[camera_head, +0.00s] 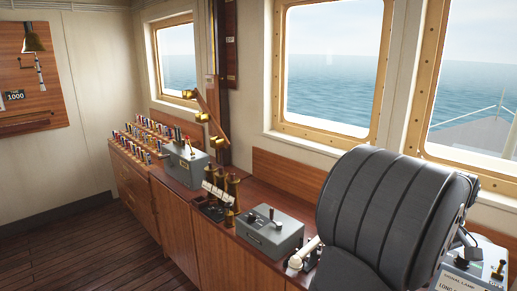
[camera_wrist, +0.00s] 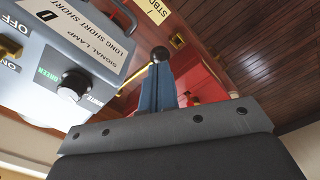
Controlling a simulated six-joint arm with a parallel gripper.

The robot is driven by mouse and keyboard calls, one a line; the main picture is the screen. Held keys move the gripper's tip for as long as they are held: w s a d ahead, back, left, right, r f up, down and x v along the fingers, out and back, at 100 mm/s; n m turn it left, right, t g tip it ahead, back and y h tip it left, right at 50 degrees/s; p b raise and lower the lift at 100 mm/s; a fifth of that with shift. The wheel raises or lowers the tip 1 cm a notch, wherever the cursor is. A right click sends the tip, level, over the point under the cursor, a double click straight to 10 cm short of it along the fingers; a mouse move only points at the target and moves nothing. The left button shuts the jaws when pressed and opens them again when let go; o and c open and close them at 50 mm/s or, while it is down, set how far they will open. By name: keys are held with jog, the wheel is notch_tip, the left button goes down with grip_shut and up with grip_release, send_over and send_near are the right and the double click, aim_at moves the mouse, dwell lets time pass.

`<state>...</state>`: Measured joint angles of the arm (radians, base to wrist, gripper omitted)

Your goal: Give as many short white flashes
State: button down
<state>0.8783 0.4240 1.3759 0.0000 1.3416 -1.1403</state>
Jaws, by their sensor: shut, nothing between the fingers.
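The signal lamp box (camera_head: 458,282) is grey and stands at the lower right of the head view, partly cut off. In the wrist view the signal lamp box (camera_wrist: 75,42) is at upper left, with a label reading "SIGNAL LAMP", "LONG SHORT SHORT" and "D". Its round black-and-silver knob (camera_wrist: 72,86) sits between the words GREEN and WHITE; its exact setting is unclear. A brass switch (camera_wrist: 10,47) lies between OFF and ON; it also shows in the head view (camera_head: 498,269). My gripper (camera_wrist: 157,72) is shut and empty, beside the box and apart from the knob.
My dark ribbed arm hides part of the console in the head view. To its left are a grey lever box (camera_head: 270,232), brass levers (camera_head: 222,183) and another grey box (camera_head: 186,163). In the wrist view, a dark ball (camera_wrist: 160,53) shows beyond my fingertips.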

jog(key=shift+f, duration=0.3)
